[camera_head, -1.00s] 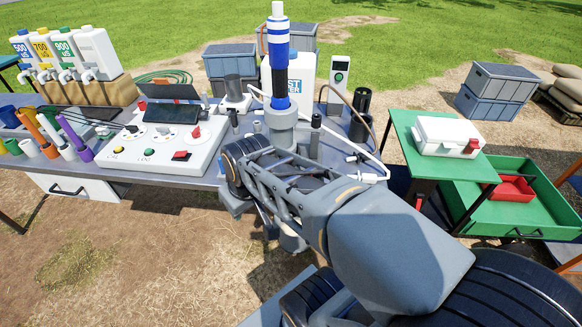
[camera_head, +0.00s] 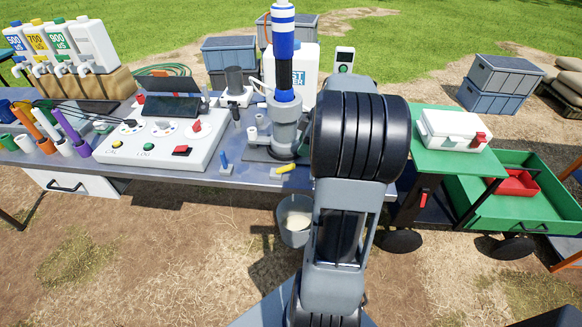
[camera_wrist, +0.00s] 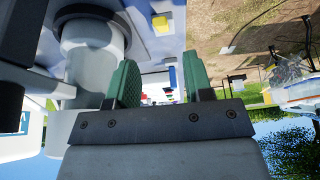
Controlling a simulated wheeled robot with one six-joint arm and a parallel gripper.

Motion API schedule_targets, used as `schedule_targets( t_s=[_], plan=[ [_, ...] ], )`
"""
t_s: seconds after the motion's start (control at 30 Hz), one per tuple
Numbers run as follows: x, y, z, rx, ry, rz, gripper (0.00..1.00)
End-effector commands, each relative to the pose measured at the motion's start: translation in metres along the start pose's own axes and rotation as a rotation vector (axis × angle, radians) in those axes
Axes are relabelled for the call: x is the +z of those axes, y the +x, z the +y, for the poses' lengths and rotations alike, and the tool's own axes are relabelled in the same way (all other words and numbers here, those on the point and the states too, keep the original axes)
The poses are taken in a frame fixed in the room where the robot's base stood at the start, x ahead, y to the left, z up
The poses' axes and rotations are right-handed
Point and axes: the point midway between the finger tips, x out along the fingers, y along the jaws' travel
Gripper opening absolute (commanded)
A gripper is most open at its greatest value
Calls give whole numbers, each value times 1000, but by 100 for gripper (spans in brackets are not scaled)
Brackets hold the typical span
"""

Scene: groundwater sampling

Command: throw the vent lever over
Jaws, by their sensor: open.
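Two small levers show in the head view, and I cannot tell by label which is the vent lever. A yellow-handled lever (camera_head: 285,168) lies low at the front edge of the bench, at the foot of the grey cylinder (camera_head: 284,125). A blue upright lever (camera_head: 223,160) stands on a small base to its left. In the wrist view the yellow handle (camera_wrist: 160,22) shows beyond my gripper (camera_wrist: 160,80). The green-padded fingers are apart with nothing between them. In the head view my arm hides the gripper.
A white control panel (camera_head: 157,143) with buttons and dials stands left of the levers on the bench (camera_head: 190,182). A blue-and-white striped column rises from the grey cylinder. A bucket (camera_head: 296,218) hangs below. A green cart (camera_head: 520,215) stands at the right.

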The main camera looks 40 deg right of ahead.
Motion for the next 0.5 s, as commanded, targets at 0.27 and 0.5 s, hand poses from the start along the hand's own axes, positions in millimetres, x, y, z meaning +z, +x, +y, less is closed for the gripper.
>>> schedule_targets(
  t_s=[0.27,0.5],
  plan=[
    [-1,56,-2,-6,-1,-2,47],
    [-1,90,-1,-4,0,-1,47]
  ],
)
